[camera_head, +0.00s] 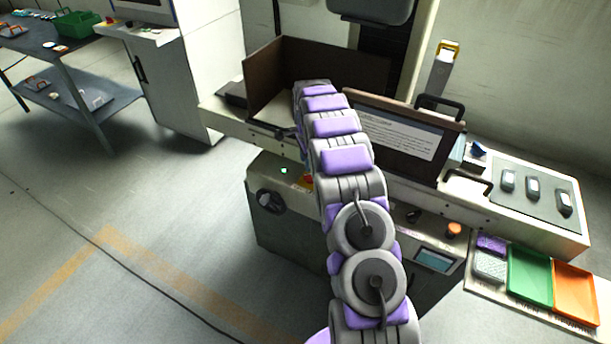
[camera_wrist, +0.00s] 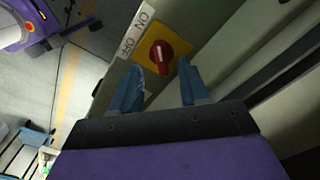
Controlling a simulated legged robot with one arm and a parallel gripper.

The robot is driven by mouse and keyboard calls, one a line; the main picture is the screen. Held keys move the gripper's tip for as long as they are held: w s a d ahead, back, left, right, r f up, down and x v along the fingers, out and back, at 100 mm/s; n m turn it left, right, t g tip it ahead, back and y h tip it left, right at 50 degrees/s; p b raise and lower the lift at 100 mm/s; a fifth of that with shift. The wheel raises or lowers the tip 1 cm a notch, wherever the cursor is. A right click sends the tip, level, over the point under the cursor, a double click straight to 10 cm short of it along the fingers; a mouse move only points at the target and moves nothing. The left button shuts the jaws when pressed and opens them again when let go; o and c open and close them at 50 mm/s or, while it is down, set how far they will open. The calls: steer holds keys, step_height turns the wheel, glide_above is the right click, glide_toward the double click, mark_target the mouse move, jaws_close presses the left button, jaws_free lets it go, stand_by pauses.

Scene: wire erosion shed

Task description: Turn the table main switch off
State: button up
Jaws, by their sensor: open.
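The main switch is a red rotary knob (camera_wrist: 161,56) on a yellow plate. In the wrist view a white label strip (camera_wrist: 134,32) reading ON and OFF lies at its upper left. Its handle stands roughly upright in that view; I cannot tell which word it points to. My gripper (camera_wrist: 160,67) is open and empty. Its two blue fingers appear on either side of the lower part of the knob; contact is not clear.
In the head view a green lamp (camera_head: 283,170) and a dark round fitting (camera_head: 270,201) are on the cabinet front. An orange button (camera_head: 454,229) and small screen (camera_head: 434,260) are to the right. A brown upright panel (camera_head: 400,140) stands above. The floor at left is clear.

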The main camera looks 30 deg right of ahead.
mark_target(309, 174)
steer(key=d+f, duration=0.1)
steer(key=f, duration=0.2)
steer(key=d+f+b, duration=0.1)
steer(key=f, duration=0.1)
steer(key=shift+s+d, duration=0.25)
steer(key=shift+d, duration=0.05)
steer(key=shift+s+a+f, duration=0.3)
steer(key=shift+a+f, duration=0.25)
steer(key=shift+s+a+f, duration=0.3)
steer(key=shift+a+f, duration=0.25)
steer(key=shift+w+f, duration=0.3)
steer(key=shift+f, duration=0.05)
steer(key=shift+r, duration=0.15)
steer(key=shift+w+d+r, duration=0.25)
steer(key=shift+w+d, duration=0.05)
steer(key=shift+w, duration=0.1)
jaws_close()
